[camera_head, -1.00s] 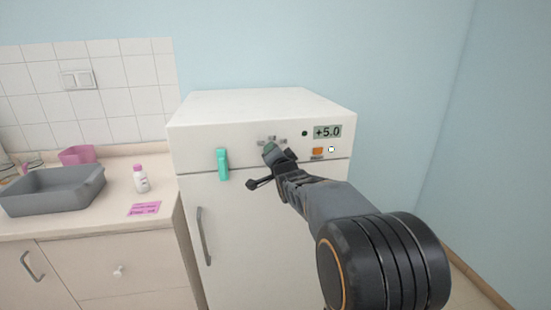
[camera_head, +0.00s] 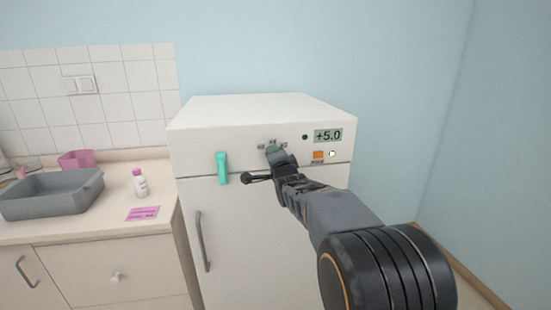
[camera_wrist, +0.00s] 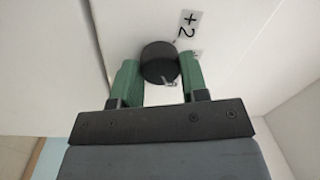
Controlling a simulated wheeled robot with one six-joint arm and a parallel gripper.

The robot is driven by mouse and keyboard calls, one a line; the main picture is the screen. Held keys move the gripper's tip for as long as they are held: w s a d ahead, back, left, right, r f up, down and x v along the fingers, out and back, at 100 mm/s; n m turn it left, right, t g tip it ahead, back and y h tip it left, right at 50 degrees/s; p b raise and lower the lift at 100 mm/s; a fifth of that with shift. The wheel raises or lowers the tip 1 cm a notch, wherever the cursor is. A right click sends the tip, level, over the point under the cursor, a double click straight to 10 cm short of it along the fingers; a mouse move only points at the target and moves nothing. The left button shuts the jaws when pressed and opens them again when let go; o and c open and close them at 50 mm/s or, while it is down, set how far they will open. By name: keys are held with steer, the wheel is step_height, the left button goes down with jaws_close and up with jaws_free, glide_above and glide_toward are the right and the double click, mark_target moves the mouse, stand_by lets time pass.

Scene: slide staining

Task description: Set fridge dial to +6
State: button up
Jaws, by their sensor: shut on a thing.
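The fridge (camera_head: 230,122) is white, with a display (camera_head: 328,135) on its upper front panel that reads +5.0. The black round dial (camera_wrist: 159,60) shows in the wrist view, with a pale pointer mark at its lower right and a "+2" label (camera_wrist: 187,25) beside it. My gripper (camera_wrist: 160,77) has its green fingers on either side of the dial and is shut on it. In the head view my gripper (camera_head: 272,150) is at the fridge panel and hides the dial.
A teal handle-like piece (camera_head: 222,168) hangs on the fridge front, left of my gripper. An orange square (camera_head: 318,155) is below the display. A counter at left holds a grey basin (camera_head: 50,192), a small bottle (camera_head: 139,184) and a pink note (camera_head: 143,213).

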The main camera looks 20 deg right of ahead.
steer(key=o, duration=0.9)
steer(key=shift+s, duration=0.1)
steer(key=s, duration=0.4)
steer(key=s+a+b, duration=0.1)
steer(key=s, duration=0.4)
steer(key=s+a, duration=0.1)
steer(key=s, duration=0.3)
steer(key=shift+s+a+f+b, duration=0.2)
steer(key=shift+f+b, duration=0.1)
steer(key=shift+f, duration=0.05)
